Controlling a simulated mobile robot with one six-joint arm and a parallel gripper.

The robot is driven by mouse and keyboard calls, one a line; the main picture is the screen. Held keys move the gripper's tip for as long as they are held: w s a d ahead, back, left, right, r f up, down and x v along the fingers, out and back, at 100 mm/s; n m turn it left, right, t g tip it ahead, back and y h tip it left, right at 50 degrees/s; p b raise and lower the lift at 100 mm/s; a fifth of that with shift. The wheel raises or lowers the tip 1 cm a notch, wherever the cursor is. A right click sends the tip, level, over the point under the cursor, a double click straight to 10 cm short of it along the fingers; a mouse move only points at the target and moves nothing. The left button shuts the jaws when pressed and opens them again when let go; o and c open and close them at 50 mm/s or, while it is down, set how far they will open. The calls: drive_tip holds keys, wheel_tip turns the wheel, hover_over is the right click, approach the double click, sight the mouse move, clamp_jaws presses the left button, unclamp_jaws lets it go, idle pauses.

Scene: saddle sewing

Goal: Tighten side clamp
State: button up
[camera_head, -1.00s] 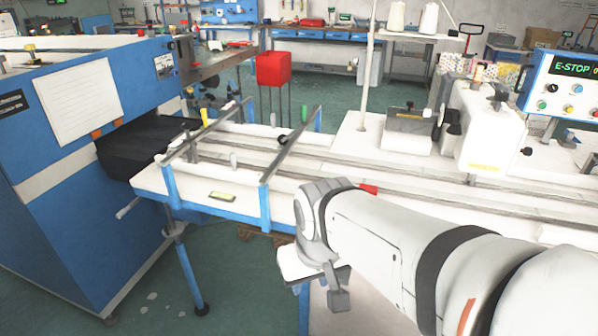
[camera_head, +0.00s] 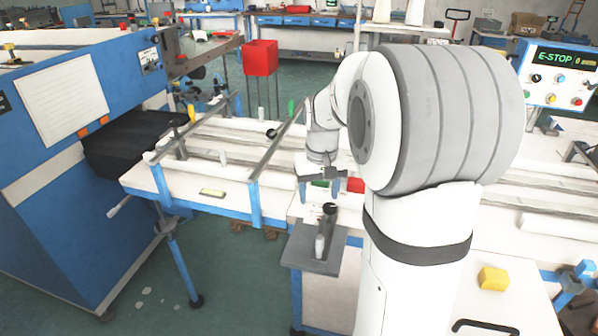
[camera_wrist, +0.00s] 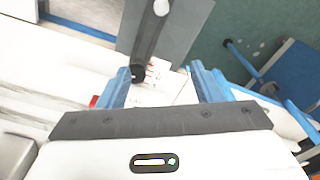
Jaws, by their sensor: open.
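What looks like the side clamp is a dark post with a black round knob (camera_head: 329,209), standing on a grey plate (camera_head: 300,257) at the table's front edge. A light cylinder (camera_head: 319,246) stands on the same plate. My gripper (camera_head: 320,190) points down just behind and above the knob, its blue fingers spread and empty. In the wrist view, the knob (camera_wrist: 138,74) shows near the left fingertip, and the grey plate (camera_wrist: 185,30) lies beyond. My gripper (camera_wrist: 161,75) is open there. I cannot tell whether the left finger touches the knob.
A red block (camera_head: 355,185) lies right beside my gripper. A yellow block (camera_head: 492,279) is at front right. Open floor (camera_head: 215,265) lies front left.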

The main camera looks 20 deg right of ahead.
hover_over(331, 206)
drive_tip(key=f, duration=0.2)
drive_tip(key=f+p, duration=0.1)
drive_tip(key=shift+s+a+f+m+g, duration=0.1)
drive_tip(key=shift+s+a+m+g, duration=0.2)
drive_tip(key=shift+g, duration=0.1)
drive_tip(key=shift+w+d+f, duration=0.15)
drive_tip(key=shift+w+f, duration=0.05)
drive_tip(key=shift+f, duration=0.05)
wheel_tip(331, 206, down, 8)
drive_tip(key=shift+r+p, duration=0.2)
drive_tip(key=shift+p, duration=0.1)
drive_tip(key=shift+c, duration=0.4)
drive_tip(key=c, duration=0.9)
drive_tip(key=shift+d, duration=0.15)
